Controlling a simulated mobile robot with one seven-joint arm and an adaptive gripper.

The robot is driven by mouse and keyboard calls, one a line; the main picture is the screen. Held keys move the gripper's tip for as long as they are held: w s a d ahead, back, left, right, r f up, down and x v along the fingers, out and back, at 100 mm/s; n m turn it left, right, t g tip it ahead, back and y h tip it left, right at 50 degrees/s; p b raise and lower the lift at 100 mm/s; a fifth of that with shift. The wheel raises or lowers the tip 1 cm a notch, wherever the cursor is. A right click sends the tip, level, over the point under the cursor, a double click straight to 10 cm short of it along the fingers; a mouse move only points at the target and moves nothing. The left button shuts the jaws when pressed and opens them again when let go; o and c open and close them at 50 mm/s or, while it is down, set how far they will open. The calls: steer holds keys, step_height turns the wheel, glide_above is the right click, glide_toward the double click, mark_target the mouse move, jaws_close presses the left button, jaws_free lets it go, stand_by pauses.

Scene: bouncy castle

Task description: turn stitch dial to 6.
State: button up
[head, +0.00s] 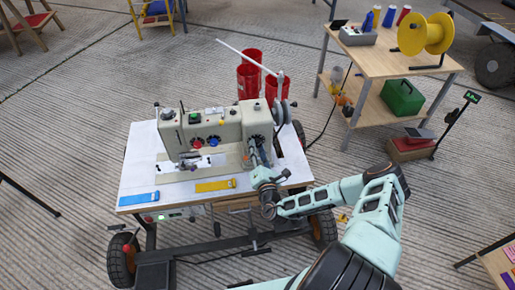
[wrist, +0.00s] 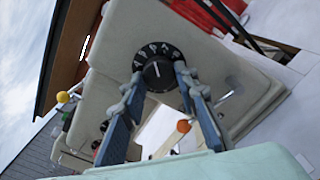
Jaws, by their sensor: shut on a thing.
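The stitch dial (wrist: 160,72) is a black round knob with a white pointer line and pale numerals around its upper rim. It sits on the beige sewing machine (head: 212,130), on the face at the machine's right end. My gripper (wrist: 160,77) is shut on the dial, with one blue finger at each side of the knob. The pointer line points roughly upward in the wrist view; the numeral it meets is too small to read surely. In the head view my gripper (head: 254,158) reaches the machine's right end and largely hides the dial.
A wooden shelf table (head: 385,62) with a yellow spool (head: 425,34) is at upper right.

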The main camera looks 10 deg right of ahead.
stand_by(0.5)
steer(key=o, duration=1.2)
steer(key=shift+c, duration=0.2)
steer(key=s, duration=1.2)
